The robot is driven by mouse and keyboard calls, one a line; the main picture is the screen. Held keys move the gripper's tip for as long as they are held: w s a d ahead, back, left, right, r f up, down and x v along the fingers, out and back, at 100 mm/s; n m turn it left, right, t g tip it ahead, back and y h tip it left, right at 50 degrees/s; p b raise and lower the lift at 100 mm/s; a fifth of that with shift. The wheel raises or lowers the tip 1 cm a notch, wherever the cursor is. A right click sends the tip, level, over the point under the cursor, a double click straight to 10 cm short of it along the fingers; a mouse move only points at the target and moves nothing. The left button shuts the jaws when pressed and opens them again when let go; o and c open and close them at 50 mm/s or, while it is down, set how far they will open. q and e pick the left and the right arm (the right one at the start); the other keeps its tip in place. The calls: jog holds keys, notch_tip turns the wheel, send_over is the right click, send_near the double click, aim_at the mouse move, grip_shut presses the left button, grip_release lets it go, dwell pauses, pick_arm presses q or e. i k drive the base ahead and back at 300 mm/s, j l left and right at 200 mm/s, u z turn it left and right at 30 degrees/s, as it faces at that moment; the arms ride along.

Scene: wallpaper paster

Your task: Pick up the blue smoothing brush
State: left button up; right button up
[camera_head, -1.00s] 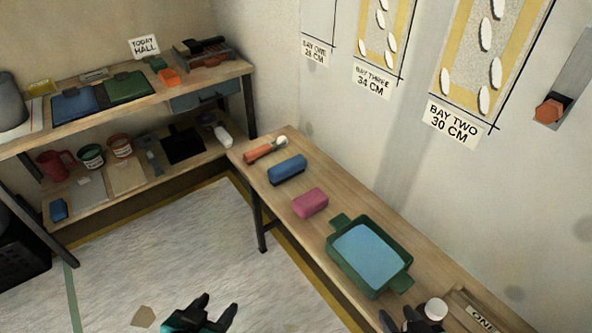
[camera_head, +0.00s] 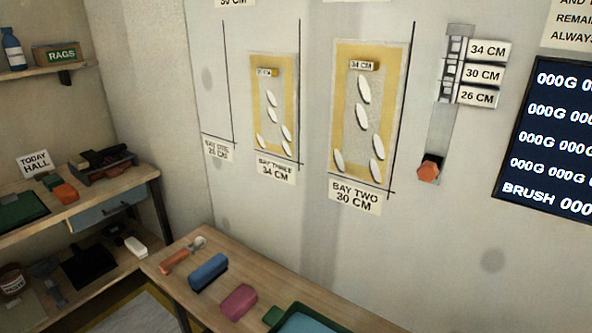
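A blue block-shaped item (camera_head: 208,272), which looks like the blue smoothing brush, lies on the wooden bench (camera_head: 165,292) along the wall. Its bristles cannot be made out. It sits between an orange-handled tool (camera_head: 176,261) and a pink block (camera_head: 238,301). Neither of my grippers is in view.
A green tray with a blue inside (camera_head: 300,322) is cut off at the bottom edge. Shelves (camera_head: 88,211) with a drawer stand at the left. Wall panels marked bay three (camera_head: 275,110) and bay two (camera_head: 345,110), an orange-tipped gauge (camera_head: 430,168) and a dark board (camera_head: 550,140) are on the wall.

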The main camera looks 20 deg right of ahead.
aim_at(199, 279)
jog(key=i+j+z, duration=0.2)
jog(key=i+j, duration=0.2)
jog(key=i+j+z, duration=0.15)
jog(key=i+j, duration=0.25)
jog(key=i+j+z, duration=0.2)
jog(key=i+j, duration=0.2)
jog(key=j, duration=0.15)
jog(key=i+j+z, duration=0.2)
jog(key=j, duration=0.35)
jog(key=i, duration=0.1)
